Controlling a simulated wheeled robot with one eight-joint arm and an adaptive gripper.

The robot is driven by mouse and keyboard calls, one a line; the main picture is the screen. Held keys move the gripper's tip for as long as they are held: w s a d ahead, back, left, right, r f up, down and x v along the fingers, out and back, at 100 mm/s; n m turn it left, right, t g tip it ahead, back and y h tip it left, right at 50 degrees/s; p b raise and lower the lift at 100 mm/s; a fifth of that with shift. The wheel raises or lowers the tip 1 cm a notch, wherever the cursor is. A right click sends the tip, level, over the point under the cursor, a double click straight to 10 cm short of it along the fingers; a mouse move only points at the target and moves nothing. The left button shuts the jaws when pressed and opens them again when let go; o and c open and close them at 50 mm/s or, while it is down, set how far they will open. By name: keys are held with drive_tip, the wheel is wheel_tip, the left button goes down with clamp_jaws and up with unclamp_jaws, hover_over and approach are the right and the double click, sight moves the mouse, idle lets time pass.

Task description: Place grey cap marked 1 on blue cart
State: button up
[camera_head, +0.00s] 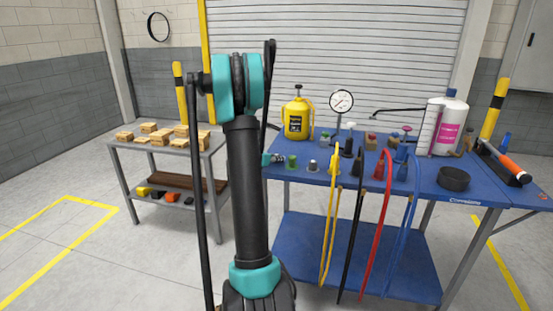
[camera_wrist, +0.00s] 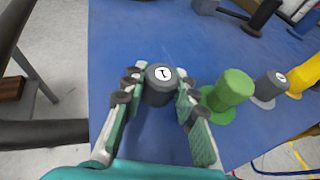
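In the wrist view a dark grey cap (camera_wrist: 159,86) with a white disc marked 1 sits between the two fingers of my gripper (camera_wrist: 160,80). The finger pads appear to press on its sides. The blue top of the cart (camera_wrist: 120,40) is behind the cap; the gap between them is hard to judge. In the head view my gripper (camera_head: 272,159) is at the left edge of the blue cart (camera_head: 345,250), partly hidden by my arm. A green cap (camera_wrist: 231,90) stands right of the held cap. Beyond it is another grey cap (camera_wrist: 270,86) with a numbered disc.
Yellow (camera_head: 332,168), black and red connectors with hanging cables crowd the cart's middle. A yellow canister (camera_head: 297,118), a gauge (camera_head: 341,102) and a white bottle (camera_head: 446,126) stand behind. A grey table (camera_head: 165,147) with wooden blocks is at left. The cart's near left corner looks clear.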

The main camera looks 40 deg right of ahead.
drive_tip(key=o, duration=0.4)
drive_tip(key=shift+r, duration=0.15)
drive_tip(key=v, duration=1.1)
drive_tip(key=s+a+f+m+y, duration=0.4)
drive_tip(key=s+a+m, duration=0.3)
drive_tip(key=a, duration=0.4)
drive_tip(key=s+a+f+m+y, duration=0.4)
drive_tip(key=s+a+m, duration=0.3)
drive_tip(key=s+a, duration=0.2)
drive_tip(key=s+a+f+m+y, duration=0.3)
drive_tip(key=s+a+m, duration=0.4)
drive_tip(key=a, duration=0.7)
drive_tip(key=shift+s+f+m+y, duration=0.3)
drive_tip(key=shift+s+f+y, duration=0.1)
drive_tip(key=shift+s+y, duration=0.55)
drive_tip(key=shift+a, duration=0.15)
